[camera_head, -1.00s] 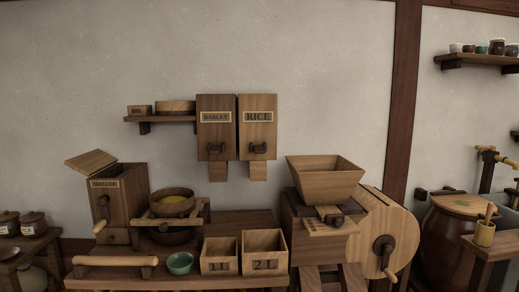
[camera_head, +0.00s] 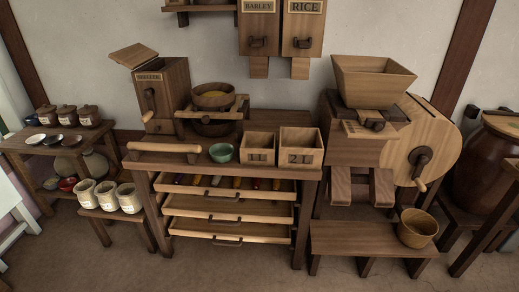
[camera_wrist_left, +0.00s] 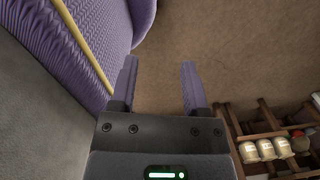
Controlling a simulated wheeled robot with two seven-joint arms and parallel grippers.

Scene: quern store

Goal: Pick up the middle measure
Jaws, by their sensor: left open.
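Two square wooden measures stand side by side on the worktop. The smaller one (camera_head: 258,157), marked 1 L, is on the left. The larger one (camera_head: 301,158), marked 2 L, is on the right; both are upright with open tops. I cannot tell from the markings alone which is the middle measure. My left gripper (camera_wrist_left: 159,64) is open and empty in the left wrist view, pointing over bare floor and away from the measures. Neither gripper shows in the head view.
A green bowl (camera_head: 221,153) sits left of the measures. Below the worktop (camera_head: 232,168) are drawers (camera_head: 225,207), the top one holding coloured items. A mill with a hopper (camera_head: 374,82) stands right. A low bench (camera_head: 360,238) holds a wooden tub (camera_head: 417,228). Several jars (camera_head: 107,195) stand left.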

